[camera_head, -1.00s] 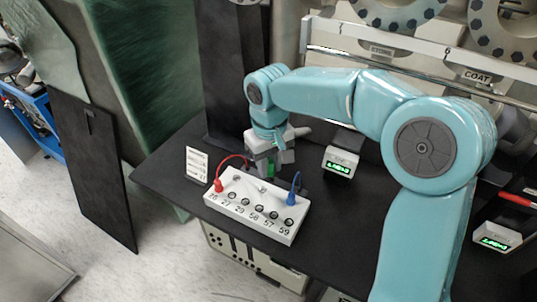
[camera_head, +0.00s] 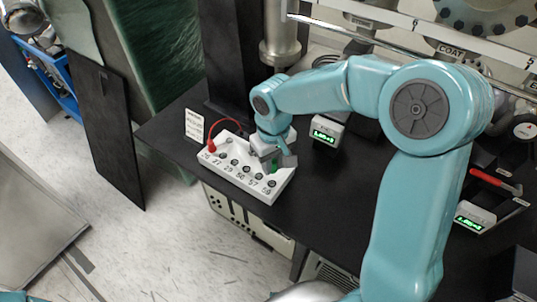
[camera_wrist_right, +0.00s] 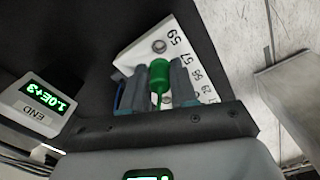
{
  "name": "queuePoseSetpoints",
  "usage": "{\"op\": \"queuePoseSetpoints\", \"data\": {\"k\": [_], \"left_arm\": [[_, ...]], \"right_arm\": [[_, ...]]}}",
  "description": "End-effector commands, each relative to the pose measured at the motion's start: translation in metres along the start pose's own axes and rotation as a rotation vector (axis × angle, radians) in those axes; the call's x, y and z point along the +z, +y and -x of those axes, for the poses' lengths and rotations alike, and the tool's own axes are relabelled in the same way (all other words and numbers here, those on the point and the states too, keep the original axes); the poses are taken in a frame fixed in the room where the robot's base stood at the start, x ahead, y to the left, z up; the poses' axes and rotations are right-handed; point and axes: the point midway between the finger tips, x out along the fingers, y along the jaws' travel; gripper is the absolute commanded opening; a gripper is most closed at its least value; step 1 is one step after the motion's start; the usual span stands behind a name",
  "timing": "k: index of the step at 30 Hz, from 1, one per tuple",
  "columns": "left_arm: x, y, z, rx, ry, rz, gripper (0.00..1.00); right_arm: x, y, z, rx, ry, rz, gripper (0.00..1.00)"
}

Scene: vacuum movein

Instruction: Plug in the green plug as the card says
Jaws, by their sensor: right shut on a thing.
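My right gripper (camera_head: 270,164) is shut on the green plug (camera_wrist_right: 160,72), which hangs between its fingers over the white socket block (camera_head: 217,163). In the head view a little green shows low at the right end of the block, near sockets 57 and 59. The wrist view shows the plug near the labels 59 and 57; I cannot tell whether its tip touches a socket. A red plug (camera_head: 212,146) stands in the leftmost socket. A bit of blue shows beside the fingers in the wrist view. The white card (camera_head: 195,125) stands behind the block; its text is unreadable. My left gripper is out of view.
A small box with a green display (camera_head: 327,132) stands behind my right gripper, and another (camera_head: 470,217) at the right. A red-handled tool (camera_head: 495,181) lies at the right. The block sits near the front edge of the black table (camera_head: 325,200).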

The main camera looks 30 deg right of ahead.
Motion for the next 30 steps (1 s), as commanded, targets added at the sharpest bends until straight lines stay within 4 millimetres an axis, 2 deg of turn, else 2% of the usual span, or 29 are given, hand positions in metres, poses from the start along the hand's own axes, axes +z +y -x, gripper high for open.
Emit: {"op": "queuePoseSetpoints", "data": {"k": [2,8,19,30], "left_arm": [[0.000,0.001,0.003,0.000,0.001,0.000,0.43],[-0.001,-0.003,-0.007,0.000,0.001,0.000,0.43],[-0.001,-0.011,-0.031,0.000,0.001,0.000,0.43],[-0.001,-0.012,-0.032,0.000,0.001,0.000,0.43]], "right_arm": [[0.000,0.004,0.000,0.000,-0.001,-0.012,0.01],[-0.002,0.003,-0.013,0.000,-0.001,-0.014,0.01],[-0.002,0.002,-0.047,0.000,-0.001,-0.011,0.01],[0.000,0.003,-0.050,0.000,-0.001,-0.009,0.01]]}}
